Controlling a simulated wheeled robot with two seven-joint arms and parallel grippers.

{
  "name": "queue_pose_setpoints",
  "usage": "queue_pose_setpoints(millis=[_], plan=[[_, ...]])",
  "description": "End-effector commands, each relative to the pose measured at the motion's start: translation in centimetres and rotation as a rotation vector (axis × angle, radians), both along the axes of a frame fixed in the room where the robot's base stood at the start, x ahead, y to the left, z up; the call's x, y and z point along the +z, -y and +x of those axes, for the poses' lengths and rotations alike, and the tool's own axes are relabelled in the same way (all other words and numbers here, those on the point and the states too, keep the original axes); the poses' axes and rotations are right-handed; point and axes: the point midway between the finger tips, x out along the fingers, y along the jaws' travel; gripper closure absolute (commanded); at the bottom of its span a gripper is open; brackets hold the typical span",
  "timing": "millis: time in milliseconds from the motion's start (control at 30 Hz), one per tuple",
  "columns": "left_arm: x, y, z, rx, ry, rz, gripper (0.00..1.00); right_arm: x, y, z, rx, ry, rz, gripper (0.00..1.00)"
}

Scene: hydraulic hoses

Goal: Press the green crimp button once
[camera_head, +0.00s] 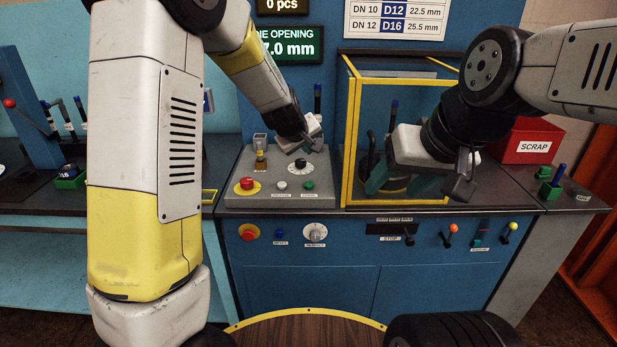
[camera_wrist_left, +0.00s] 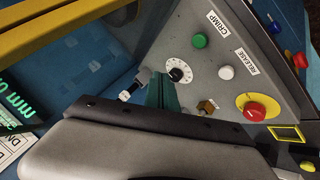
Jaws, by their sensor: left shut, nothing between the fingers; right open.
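The green crimp button (camera_head: 308,185) is on the sloped top of the grey control box, right of a white button (camera_head: 282,186). In the left wrist view the green button (camera_wrist_left: 200,40) is uncovered, beside its CRIMP label. My left gripper (camera_head: 297,148) is shut and empty, above the rear of the box near the black dial. Its teal fingers (camera_wrist_left: 162,92) look close to the dial (camera_wrist_left: 179,72) in the wrist view; I cannot tell the gap. They are apart from the green button. My right gripper (camera_head: 404,186) is open, in front of the yellow-framed guard.
A red emergency button (camera_head: 247,184) sits left on the control box. The yellow-framed guard (camera_head: 349,140) stands right of the box. Knobs and small levers (camera_head: 452,232) line the blue front panel. A red SCRAP bin (camera_head: 530,133) is at the far right.

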Motion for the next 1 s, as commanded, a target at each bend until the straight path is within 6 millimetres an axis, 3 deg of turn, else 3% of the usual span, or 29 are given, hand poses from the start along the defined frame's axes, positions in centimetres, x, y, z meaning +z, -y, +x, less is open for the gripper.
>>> queue_pose_setpoints(millis=[600, 1000], plan=[[-7.5, -0.1, -0.1, 0.000, -0.004, 0.001, 1.00, 0.0, 0.0, 0.0, 0.000, 0.000, 0.000, 0.41], [-8.6, 0.0, -0.1, -0.001, -0.002, 0.000, 1.00, 0.0, 0.0, 0.0, 0.000, 0.000, 0.000, 0.41]])
